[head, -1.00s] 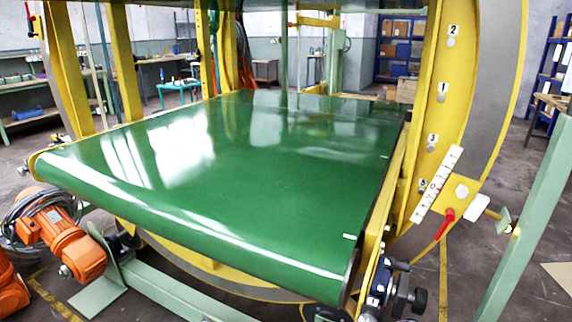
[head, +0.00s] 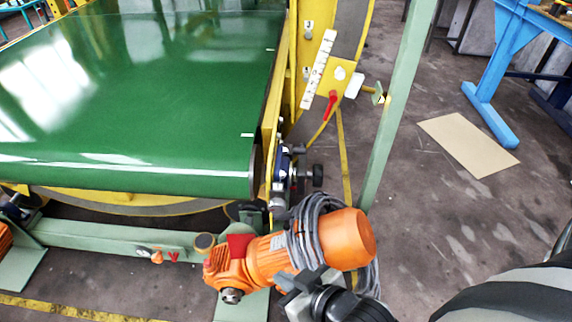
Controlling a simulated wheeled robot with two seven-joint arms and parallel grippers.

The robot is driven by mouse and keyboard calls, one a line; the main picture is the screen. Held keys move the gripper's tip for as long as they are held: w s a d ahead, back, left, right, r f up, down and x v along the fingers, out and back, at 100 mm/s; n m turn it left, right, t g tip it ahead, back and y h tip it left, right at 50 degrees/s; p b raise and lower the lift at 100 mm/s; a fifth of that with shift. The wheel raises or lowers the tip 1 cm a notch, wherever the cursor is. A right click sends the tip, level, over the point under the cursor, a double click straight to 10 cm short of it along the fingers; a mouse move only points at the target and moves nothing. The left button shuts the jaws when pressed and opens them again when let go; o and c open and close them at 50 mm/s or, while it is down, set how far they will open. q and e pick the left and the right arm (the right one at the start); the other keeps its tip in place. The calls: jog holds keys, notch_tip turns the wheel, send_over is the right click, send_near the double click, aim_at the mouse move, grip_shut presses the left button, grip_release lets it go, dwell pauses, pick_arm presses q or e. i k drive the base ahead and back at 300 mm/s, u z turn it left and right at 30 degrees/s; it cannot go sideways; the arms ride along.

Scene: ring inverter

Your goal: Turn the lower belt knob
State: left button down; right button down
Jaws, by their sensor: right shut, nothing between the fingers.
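The green belt (head: 140,100) fills the left of the view. At its near right corner a blue and metal bracket (head: 281,168) carries a black knob (head: 318,175) that sticks out to the right. My right gripper (head: 287,282) is at the bottom middle, below the knob and in front of the orange motor. Its fingers are shut with nothing between them, and it is apart from the knob in the picture. My left gripper is not in view.
An orange motor (head: 345,237) with coiled grey cable lies just below the knob. A green post (head: 395,115) rises to the right of it. A red lever (head: 330,104) and a white scale (head: 319,68) are on the yellow ring frame. The floor at right is mostly clear.

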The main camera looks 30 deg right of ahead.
aim_at(316, 174)
jog(key=u, duration=0.1)
jog(key=k, duration=1)
jog(key=z, duration=1.1)
jog(key=i, duration=1.2)
jog(key=u, duration=0.45)
